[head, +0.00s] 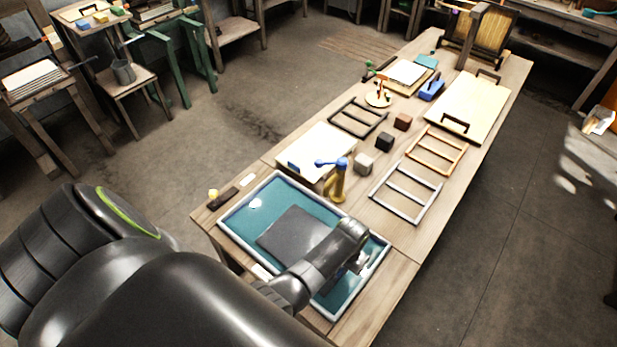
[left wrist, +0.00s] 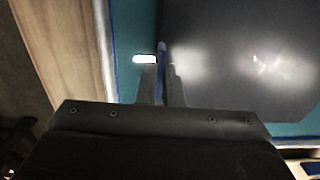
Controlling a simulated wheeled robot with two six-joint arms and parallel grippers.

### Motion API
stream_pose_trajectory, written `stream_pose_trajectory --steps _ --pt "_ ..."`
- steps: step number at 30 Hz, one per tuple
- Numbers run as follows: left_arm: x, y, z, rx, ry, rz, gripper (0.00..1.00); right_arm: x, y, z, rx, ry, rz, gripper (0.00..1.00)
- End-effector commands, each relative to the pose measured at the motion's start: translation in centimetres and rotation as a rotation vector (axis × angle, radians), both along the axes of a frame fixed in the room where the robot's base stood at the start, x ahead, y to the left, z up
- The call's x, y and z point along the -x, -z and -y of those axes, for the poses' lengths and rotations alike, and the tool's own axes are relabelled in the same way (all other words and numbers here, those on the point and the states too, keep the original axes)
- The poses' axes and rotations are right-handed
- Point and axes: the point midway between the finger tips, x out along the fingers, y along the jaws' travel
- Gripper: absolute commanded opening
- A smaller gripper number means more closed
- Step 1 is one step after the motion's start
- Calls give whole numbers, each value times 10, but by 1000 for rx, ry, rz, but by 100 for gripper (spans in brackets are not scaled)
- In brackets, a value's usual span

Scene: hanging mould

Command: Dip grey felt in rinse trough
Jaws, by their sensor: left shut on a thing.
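The grey felt (head: 290,232) is a flat dark grey sheet. In the head view it lies level within the outline of the rinse trough (head: 232,207), a shallow white-rimmed tray of teal water. I cannot tell whether it is under the surface or just above it. My left gripper (head: 360,263) is over the trough's right part and is shut on the felt's edge. In the left wrist view the fingers (left wrist: 162,78) meet at the edge of the felt (left wrist: 235,55), with teal water beside it. The arm hides part of the felt. My right gripper is not in view.
Beyond the trough stand a white-topped box (head: 322,148) and a brass tap with a blue handle (head: 338,182). Bare wood (head: 395,270) shows at right of the trough.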

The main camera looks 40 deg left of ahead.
Motion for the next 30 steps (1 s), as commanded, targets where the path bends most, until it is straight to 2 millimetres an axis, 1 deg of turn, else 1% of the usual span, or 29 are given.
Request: stream_pose_trajectory --steps 1,19,24,30 --pt "0 -6 0 0 0 1 0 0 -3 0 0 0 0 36" --pt "-1 -52 0 -1 0 2 0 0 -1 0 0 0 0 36" --pt "0 -58 0 -1 0 0 0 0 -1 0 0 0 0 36" --pt "0 -58 0 -1 0 0 0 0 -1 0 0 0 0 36"
